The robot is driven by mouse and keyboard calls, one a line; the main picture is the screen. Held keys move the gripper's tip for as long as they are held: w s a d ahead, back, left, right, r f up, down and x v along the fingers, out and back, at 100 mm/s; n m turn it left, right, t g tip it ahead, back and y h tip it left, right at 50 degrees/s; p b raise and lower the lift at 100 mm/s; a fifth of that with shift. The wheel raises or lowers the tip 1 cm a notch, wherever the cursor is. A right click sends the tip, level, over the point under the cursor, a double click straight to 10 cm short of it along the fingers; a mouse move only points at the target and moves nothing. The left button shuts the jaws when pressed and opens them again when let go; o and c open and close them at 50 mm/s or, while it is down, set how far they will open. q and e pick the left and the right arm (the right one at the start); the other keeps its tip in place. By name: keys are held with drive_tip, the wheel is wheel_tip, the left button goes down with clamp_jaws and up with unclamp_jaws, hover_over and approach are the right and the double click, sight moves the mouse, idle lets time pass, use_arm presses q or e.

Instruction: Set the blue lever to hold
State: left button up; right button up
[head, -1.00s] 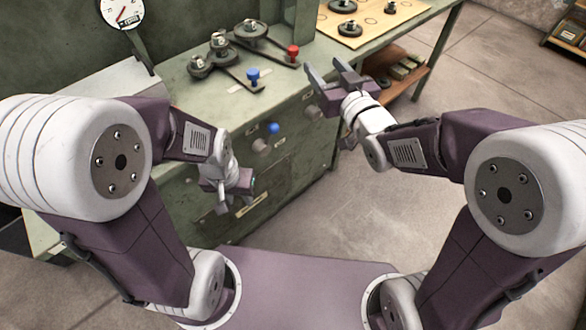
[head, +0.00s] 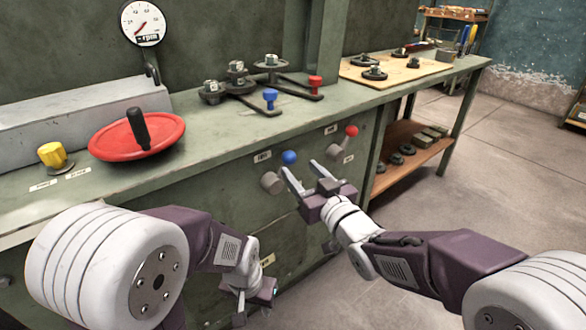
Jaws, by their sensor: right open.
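The blue lever on the green cabinet front has a grey round hub (head: 272,182) and a blue ball knob (head: 289,157), tilted up and to the right of the hub.
A similar red-knobbed lever (head: 351,131) is to the right. On the bench top are a blue-handled crank (head: 270,98), a red-handled one (head: 315,83), a red handwheel (head: 160,139) and a yellow knob (head: 51,154). An open shelf (head: 407,171) stands right; floor beyond is clear.

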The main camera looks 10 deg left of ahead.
sight(292, 162)
drive_tip(key=b+x, duration=0.1)
drive_tip(key=x, duration=0.4)
drive_tip(key=shift+f, duration=0.1)
clamp_jaws()
idle(1.2)
